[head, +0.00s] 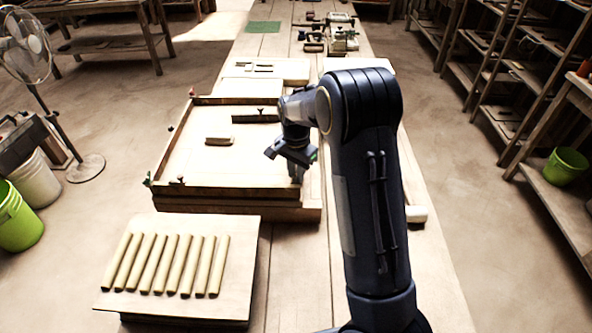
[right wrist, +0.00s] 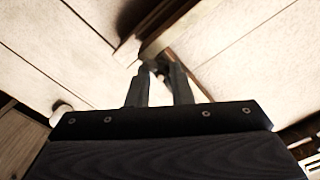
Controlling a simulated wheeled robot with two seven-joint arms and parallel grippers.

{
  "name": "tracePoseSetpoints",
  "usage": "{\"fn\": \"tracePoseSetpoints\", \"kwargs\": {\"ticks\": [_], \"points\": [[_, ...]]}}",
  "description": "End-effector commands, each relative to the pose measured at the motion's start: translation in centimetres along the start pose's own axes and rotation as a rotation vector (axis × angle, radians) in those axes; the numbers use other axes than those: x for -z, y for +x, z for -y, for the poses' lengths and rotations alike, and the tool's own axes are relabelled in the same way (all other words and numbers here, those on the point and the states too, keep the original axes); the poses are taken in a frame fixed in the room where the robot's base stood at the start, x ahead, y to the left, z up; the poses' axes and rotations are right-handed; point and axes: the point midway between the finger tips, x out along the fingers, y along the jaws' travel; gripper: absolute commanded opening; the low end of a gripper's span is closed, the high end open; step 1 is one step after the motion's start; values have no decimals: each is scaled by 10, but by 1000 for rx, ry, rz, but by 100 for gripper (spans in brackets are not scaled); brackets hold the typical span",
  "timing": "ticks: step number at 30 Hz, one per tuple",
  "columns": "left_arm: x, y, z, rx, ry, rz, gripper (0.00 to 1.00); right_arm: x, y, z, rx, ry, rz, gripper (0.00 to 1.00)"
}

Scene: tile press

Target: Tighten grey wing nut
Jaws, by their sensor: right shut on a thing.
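My right gripper (head: 296,172) points down at the front right corner of the wooden press frame (head: 225,191). In the right wrist view its fingers (right wrist: 158,84) are closed together around a small dark grey piece, the grey wing nut (right wrist: 154,66), at a frame corner. The fingers hide most of the nut, and its turn angle cannot be told. In the head view the gripper covers the nut. My left gripper is not in view.
A board with several clay strips (head: 165,264) lies in front of the frame. A small wooden block (head: 219,141) and a dark bar (head: 255,119) lie inside the frame. Small coloured fasteners stand at other frame corners. Tools (head: 335,40) lie at the table's far end.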

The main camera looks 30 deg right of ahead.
Motion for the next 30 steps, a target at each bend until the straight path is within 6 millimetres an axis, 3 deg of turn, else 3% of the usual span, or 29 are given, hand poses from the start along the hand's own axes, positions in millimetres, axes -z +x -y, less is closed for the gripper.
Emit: {"fn": "tracePoseSetpoints", "kwargs": {"ticks": [13, 14, 18, 26, 30], "points": [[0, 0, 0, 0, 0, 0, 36, -1, 1, 0, 1, 17, 2, 0], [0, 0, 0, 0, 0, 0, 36, -1, 1, 0, 1, 17, 2, 22], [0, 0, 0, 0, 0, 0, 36, 0, 1, 0, 1, 15, 2, 38], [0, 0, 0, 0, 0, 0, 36, 0, -1, 1, 2, 12, 0, 38], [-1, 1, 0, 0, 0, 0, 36, 0, -13, 1, 5, 12, -1, 38]]}}
